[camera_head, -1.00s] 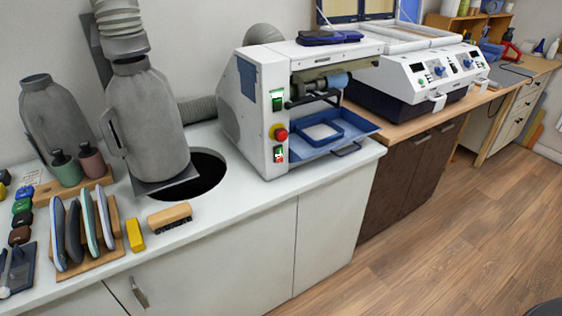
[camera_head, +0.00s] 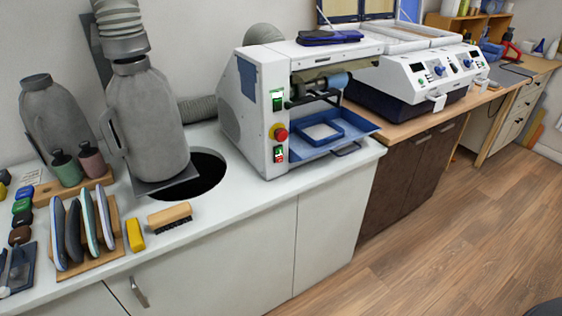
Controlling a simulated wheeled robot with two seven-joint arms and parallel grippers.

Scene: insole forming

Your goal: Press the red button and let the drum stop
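The white grinding machine (camera_head: 252,128) stands on the white counter. On its front panel a red round button (camera_head: 281,134) sits on a yellow base. A green switch (camera_head: 278,101) is above it, and a small red-and-white switch (camera_head: 279,154) is below it. The drum (camera_head: 323,83) is a grey-blue roller in the machine's opening; I cannot tell from the frames whether it turns. Neither of my grippers is in view.
A blue tray (camera_head: 352,136) juts out below the drum. Left of the machine are a dark round hole (camera_head: 208,172), a wooden brush (camera_head: 170,215), a yellow block (camera_head: 135,235) and a rack of insoles (camera_head: 117,237). The floor (camera_head: 450,230) in front is clear.

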